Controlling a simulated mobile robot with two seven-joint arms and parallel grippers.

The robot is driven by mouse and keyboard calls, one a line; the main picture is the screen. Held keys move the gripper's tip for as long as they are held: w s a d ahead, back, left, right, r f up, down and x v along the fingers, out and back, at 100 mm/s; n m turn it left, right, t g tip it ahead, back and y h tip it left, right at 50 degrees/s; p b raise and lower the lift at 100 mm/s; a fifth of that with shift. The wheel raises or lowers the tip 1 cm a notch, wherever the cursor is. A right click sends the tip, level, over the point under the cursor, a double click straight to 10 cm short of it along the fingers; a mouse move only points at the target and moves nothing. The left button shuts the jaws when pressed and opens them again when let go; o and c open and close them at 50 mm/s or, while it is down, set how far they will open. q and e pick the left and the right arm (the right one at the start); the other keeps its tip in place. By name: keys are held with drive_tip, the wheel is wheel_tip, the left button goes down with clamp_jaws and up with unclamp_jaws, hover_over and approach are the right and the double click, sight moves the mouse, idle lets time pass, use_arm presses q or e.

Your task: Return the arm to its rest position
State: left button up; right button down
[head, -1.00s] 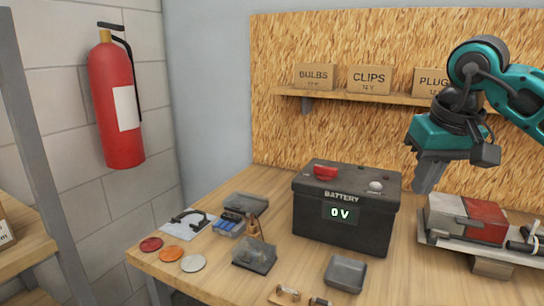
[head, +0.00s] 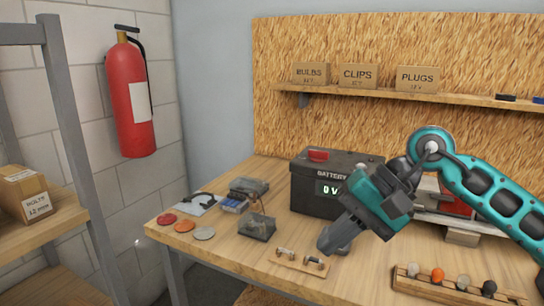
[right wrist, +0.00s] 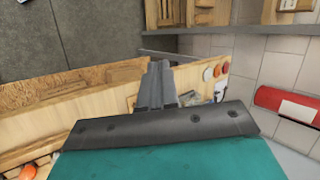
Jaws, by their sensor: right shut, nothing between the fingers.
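My right arm (head: 487,190) comes in from the right in the head view. It is teal and dark grey. My right gripper (head: 326,243) is shut and empty, pointing down and left above the front part of the workbench (head: 230,256). It hides part of the black battery (head: 305,190), whose display shows 0 V. In the right wrist view the closed fingers (right wrist: 157,82) show against the bench edge, with nothing between them. My left gripper is in neither view.
Small parts, including a clear box (head: 257,227) and several coloured discs (head: 184,226), lie on the bench's left. A wooden rack (head: 440,287) with knobs is at front right. A shelf unit with a carton (head: 25,194) stands left; a fire extinguisher (head: 130,100) hangs on the wall.

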drive_tip(key=s+a+m+y, duration=0.4)
drive_tip(key=a+m+y, duration=0.7)
drive_tip(key=m, duration=0.5)
drive_tip(key=w+d+f+m+t+h, duration=0.1)
drive_tip(key=d+f+m+t+h, duration=0.5)
drive_tip(key=m, duration=1.1)
drive_tip(key=w+d+f+m+t+h, duration=0.25)
drive_tip(key=d+f+m+t, duration=0.25)
drive_tip(key=f+m+t, duration=0.8)
drive_tip(key=s+d+f+m+g+h, duration=0.4)
drive_tip(key=s+f+m, duration=0.3)
drive_tip(key=m, duration=0.3)
drive_tip(key=s+d+f+m+g+h, duration=0.4)
drive_tip(key=s+f+m, duration=0.4)
drive_tip(key=m, duration=0.2)
drive_tip(key=shift+s+f+m, duration=0.2)
drive_tip(key=shift+m, duration=0.2)
